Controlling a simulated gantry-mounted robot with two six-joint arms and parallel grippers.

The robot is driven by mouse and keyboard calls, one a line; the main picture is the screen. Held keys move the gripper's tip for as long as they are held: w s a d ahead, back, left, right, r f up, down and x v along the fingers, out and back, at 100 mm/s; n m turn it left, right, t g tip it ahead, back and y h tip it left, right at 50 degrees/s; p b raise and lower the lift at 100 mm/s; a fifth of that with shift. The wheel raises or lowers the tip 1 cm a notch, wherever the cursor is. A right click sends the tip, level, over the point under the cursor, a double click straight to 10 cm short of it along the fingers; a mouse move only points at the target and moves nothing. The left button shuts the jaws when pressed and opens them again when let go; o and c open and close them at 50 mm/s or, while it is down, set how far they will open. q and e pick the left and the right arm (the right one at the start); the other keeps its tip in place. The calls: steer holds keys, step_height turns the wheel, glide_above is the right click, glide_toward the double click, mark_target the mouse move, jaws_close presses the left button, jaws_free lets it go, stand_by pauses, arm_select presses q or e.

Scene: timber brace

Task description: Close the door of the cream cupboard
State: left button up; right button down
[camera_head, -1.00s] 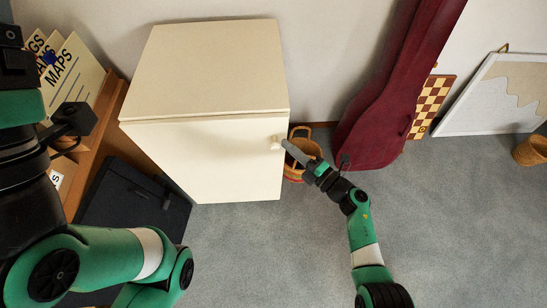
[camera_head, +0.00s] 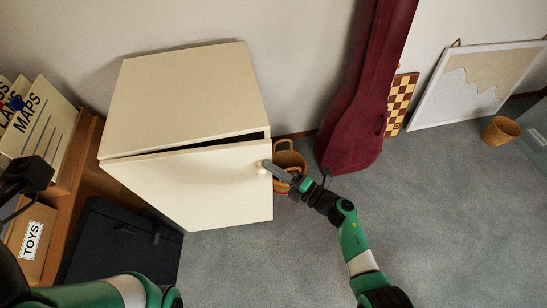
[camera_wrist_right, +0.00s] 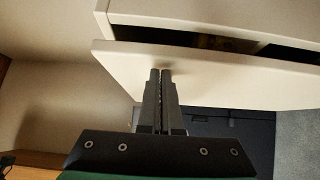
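The cream cupboard (camera_head: 185,95) stands against the wall at the left of the head view. Its door (camera_head: 200,190) is ajar, with a dark gap along its top that widens towards the right, knob side. The door also shows in the right wrist view (camera_wrist_right: 235,82), with the dark gap above it. My right gripper (camera_head: 270,168) is at the door's round cream knob (camera_head: 261,167). Its fingers (camera_wrist_right: 161,75) are nearly together at the door face, shut on the knob, which they mostly hide in the wrist view.
A wooden shelf (camera_head: 75,185) with a TOYS box (camera_head: 32,240) and a black case (camera_head: 115,245) are left of the cupboard. A wicker basket (camera_head: 289,160) and a dark red instrument case (camera_head: 350,130) stand to its right. Grey carpet (camera_head: 450,220) is clear in front.

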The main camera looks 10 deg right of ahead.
arm_select(q)
steer(key=f+b, duration=0.2)
steer(key=b, duration=0.1)
steer(key=f+b, duration=0.2)
steer(key=shift+s, duration=0.35)
arm_select(e)
steer(key=w+d, duration=0.2)
steer(key=d, duration=0.7)
steer(key=shift+w+d, duration=0.2)
steer(key=shift+w, duration=0.05)
arm_select(q)
steer(key=shift+w, duration=0.1)
arm_select(e)
steer(key=shift+w, duration=0.1)
